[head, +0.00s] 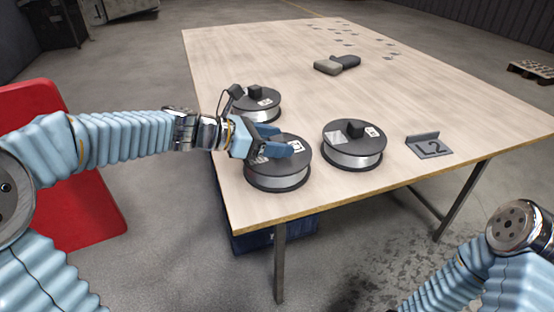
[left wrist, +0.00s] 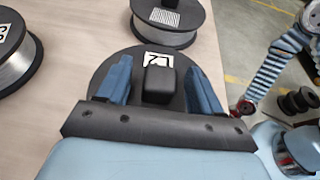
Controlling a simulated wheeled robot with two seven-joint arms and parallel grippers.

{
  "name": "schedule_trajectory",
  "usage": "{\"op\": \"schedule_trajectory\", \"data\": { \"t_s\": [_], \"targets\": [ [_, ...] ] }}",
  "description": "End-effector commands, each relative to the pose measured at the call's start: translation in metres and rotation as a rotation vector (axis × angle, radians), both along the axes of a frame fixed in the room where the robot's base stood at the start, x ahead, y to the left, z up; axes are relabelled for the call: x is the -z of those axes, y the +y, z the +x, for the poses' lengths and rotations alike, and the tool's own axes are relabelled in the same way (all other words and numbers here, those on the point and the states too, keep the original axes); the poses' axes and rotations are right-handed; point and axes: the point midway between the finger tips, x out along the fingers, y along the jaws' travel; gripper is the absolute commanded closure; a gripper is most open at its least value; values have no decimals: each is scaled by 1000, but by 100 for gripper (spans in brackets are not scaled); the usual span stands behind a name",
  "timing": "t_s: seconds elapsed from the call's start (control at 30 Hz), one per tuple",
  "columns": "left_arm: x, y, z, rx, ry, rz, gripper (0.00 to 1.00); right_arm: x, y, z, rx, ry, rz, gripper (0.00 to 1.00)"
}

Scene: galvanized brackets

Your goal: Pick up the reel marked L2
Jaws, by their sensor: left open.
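The reel under my left gripper (head: 268,146) is a black-flanged spool (head: 278,178) with silvery winding, near the table's front left corner. In the left wrist view, the white label on this reel (left wrist: 105,75) seems to read L2, at an angle. My left gripper (left wrist: 158,85) is open, with its blue fingers on either side of the reel's black block-shaped knob (left wrist: 159,85). A gap shows between each finger and the knob. My right gripper is not made out; only part of my right arm shows at lower right.
Two similar reels stand close by, one behind (head: 256,110) and one to the right (head: 352,155). Dark blocks (head: 337,65) and small pieces lie farther back.

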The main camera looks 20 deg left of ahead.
Motion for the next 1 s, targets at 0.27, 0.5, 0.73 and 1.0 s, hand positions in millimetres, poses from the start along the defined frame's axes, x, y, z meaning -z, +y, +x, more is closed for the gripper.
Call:
{"op": "schedule_trajectory", "data": {
  "t_s": [0.27, 0.5, 0.73, 1.0],
  "targets": [
    [2, -5, 4, -1, -1, -1, 34, 0, 0, 0, 0, 0, 0, 100],
    [2, -5, 3, -1, -1, -1, 68, 0, 0, 0, 0, 0, 0, 100],
    [2, -4, 3, -2, -1, 0, 100, 0, 0, 0, 0, 0, 0, 100],
    [2, -4, 3, -2, -1, 0, 100, 0, 0, 0, 0, 0, 0, 100]
  ]
}}
